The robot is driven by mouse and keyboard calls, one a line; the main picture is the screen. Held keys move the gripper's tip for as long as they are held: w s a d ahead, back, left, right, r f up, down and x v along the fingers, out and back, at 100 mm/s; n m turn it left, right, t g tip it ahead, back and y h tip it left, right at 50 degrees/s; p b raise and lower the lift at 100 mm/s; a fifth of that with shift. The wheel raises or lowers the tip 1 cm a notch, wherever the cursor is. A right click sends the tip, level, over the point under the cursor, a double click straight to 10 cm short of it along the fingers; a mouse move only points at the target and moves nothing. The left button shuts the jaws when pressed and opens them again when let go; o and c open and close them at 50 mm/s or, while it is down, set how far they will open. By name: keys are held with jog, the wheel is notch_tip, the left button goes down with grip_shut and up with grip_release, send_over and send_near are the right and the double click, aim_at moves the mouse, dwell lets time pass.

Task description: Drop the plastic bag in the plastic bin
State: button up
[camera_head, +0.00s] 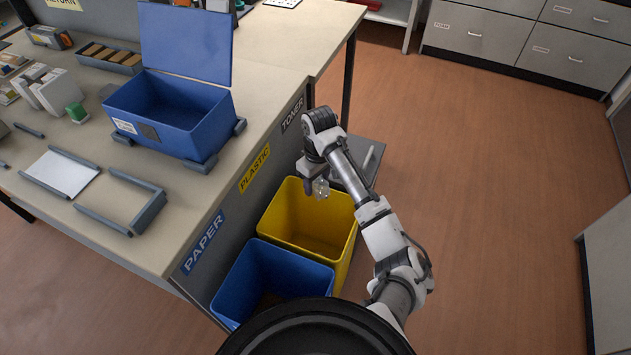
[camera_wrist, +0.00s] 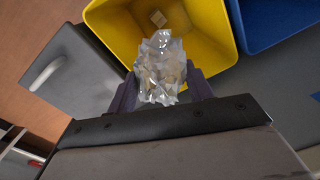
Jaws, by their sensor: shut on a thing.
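The plastic bag is a crumpled clear bag (camera_wrist: 162,68), held between the fingers of my gripper (camera_wrist: 166,88) in the wrist view. In the head view the bag (camera_head: 321,188) shows as a small shiny lump at the tip of my gripper (camera_head: 314,187). The plastic bin is yellow (camera_head: 348,248) and open, standing below the yellow PLASTIC label (camera_head: 255,168). My gripper is shut on the bag above the far part of the yellow bin's opening.
A blue bin (camera_head: 235,285) under the PAPER label (camera_head: 204,242) adjoins the yellow bin. A grey bin lid or box (camera_wrist: 68,75) stands on its other side. The workbench (camera_head: 150,240) with an open blue box (camera_head: 170,130) is on the left. The floor at right is clear.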

aim_at(316, 197)
jog(key=shift+s+a+f, duration=0.15)
jog(key=shift+s+f, duration=0.1)
jog(key=shift+f, duration=0.3)
notch_tip(316, 197, down, 6)
jog(key=b, duration=0.5)
jog(key=shift+b, duration=0.35)
